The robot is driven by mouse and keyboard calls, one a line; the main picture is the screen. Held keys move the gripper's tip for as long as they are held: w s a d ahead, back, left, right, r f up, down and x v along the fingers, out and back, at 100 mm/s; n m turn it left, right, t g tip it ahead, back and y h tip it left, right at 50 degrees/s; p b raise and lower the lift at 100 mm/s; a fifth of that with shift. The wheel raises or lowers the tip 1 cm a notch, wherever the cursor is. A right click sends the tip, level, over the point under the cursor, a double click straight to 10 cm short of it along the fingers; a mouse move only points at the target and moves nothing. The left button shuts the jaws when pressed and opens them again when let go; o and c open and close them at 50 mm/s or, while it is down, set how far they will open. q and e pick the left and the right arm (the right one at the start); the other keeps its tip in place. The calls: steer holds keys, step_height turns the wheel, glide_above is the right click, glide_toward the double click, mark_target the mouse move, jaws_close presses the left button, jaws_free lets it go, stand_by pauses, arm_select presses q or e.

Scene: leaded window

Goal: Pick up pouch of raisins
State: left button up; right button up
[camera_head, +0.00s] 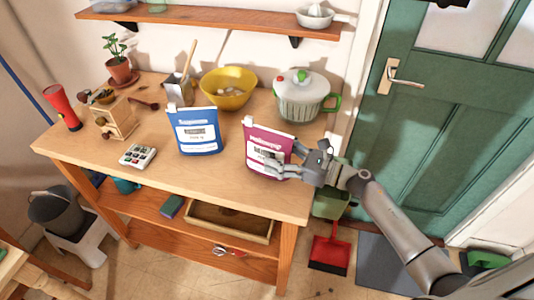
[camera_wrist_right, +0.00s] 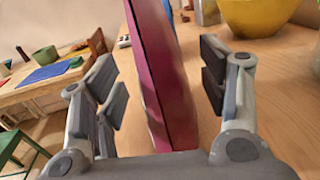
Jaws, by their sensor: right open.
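A magenta pouch (camera_head: 265,137) with a white top band and a white label stands upright near the right front of the wooden workbench. Its label is too small to read surely. My right gripper (camera_head: 277,164) is at the pouch's right front side, open. In the right wrist view the magenta pouch (camera_wrist_right: 168,75) appears edge-on between the spread fingers of my right gripper (camera_wrist_right: 160,82). A gap shows on each side, clearer on the right. A blue pouch (camera_head: 196,133) with a white label stands to the left on the same bench. My left gripper is not in view.
A white pot with green handles (camera_head: 301,100) stands behind the magenta pouch. A yellow bowl (camera_head: 228,90), a calculator (camera_head: 138,155) and a wooden grinder box (camera_head: 115,119) are farther left. The bench's front edge (camera_head: 230,205) is close. A green door (camera_head: 430,130) is right.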

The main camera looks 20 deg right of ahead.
mark_target(267, 150)
steer(key=shift+p+x, duration=0.55)
steer(key=shift+x, duration=1.3)
steer(key=shift+d, duration=0.15)
steer(key=c, duration=1.3)
